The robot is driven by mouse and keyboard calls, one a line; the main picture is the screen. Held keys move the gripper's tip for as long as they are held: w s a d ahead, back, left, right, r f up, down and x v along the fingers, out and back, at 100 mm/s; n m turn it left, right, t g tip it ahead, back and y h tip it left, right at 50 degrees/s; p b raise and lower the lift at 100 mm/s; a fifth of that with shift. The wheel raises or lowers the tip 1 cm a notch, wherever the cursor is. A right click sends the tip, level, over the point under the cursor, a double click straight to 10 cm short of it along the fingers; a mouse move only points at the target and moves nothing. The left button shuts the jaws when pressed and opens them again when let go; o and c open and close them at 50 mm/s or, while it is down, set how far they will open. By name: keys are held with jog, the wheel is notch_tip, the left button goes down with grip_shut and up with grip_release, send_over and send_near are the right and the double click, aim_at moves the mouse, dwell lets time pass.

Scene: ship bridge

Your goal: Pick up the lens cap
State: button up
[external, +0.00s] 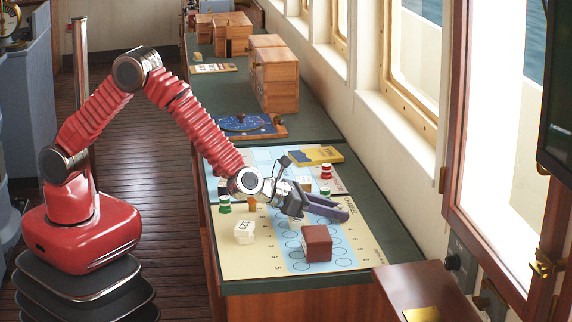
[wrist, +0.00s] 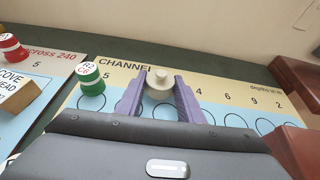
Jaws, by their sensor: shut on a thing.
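The purple fingers of my gripper (wrist: 165,98) are closed around a pale, round piece with a small knob on top (wrist: 159,85), which I take to be the lens cap. It sits between the fingers, over the row of circles on the chart board. In the external view my gripper (external: 336,210) is low over the right part of the chart board (external: 240,263), and the piece is hidden there. I cannot tell whether it still touches the board.
A red-brown block (external: 317,243) is close in front of my gripper. A white marked block (external: 244,232) and a green piece (external: 224,205) are to the left. A red piece (external: 326,172) and a yellow box (external: 318,156) are behind. The front left of the board is clear.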

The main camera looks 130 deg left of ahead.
notch_tip(320, 180, up, 10)
dwell(0.7)
dwell(0.5)
